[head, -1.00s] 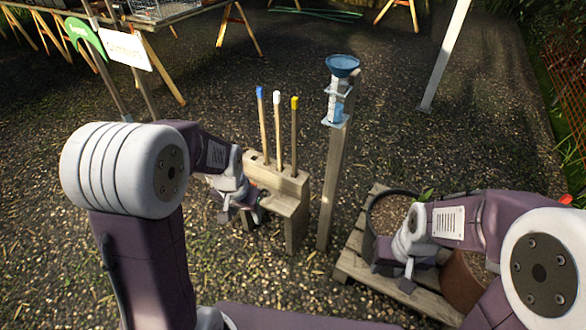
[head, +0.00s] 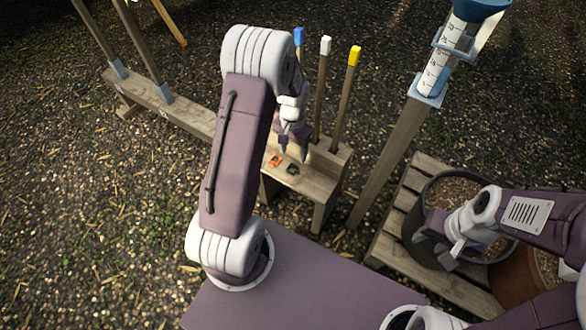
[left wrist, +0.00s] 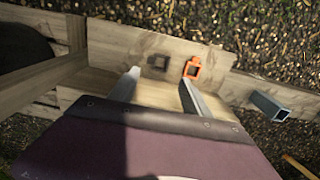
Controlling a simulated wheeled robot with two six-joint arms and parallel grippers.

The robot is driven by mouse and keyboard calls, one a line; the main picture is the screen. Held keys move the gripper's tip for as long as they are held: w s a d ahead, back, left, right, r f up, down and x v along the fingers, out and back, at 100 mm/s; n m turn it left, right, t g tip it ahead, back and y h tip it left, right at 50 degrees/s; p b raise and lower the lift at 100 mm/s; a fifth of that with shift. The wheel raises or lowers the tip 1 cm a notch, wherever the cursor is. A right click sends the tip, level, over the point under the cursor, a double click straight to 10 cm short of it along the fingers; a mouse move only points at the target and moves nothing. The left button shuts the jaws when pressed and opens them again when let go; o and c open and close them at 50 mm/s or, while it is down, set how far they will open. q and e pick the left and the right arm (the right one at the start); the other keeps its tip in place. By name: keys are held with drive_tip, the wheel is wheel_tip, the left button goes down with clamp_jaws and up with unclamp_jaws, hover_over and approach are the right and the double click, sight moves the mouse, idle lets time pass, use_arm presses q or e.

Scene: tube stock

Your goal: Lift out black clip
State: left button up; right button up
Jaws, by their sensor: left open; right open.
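A small black clip (head: 292,169) sits on the low front step of the wooden stand (head: 318,186). An orange clip (head: 275,160) sits just left of it. In the left wrist view the black clip (left wrist: 158,62) shows as a dark square left of the orange clip (left wrist: 192,68). My left gripper (head: 293,150) is open and empty, pointing down above the step, close to the black clip and apart from it. Its fingers (left wrist: 158,82) show in the left wrist view. My right gripper (head: 452,252) is open by the round pot.
Blue-, white- and yellow-topped stakes (head: 346,92) rise behind the step. A wooden post (head: 392,155) with a rain gauge (head: 440,62) stands to the right.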

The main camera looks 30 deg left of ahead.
sight(292, 170)
use_arm(q)
wheel_tip(292, 170, down, 3)
drive_tip(key=shift+s+f+b, duration=0.1)
drive_tip(key=shift+f+b, duration=0.05)
drive_tip(key=shift+b, duration=0.6)
wheel_tip(292, 170, down, 5)
drive_tip(key=b, duration=0.4)
drive_tip(key=shift+a+f, duration=0.1)
drive_tip(key=shift+f, duration=0.05)
drive_tip(key=shift+r, duration=0.2)
clamp_jaws()
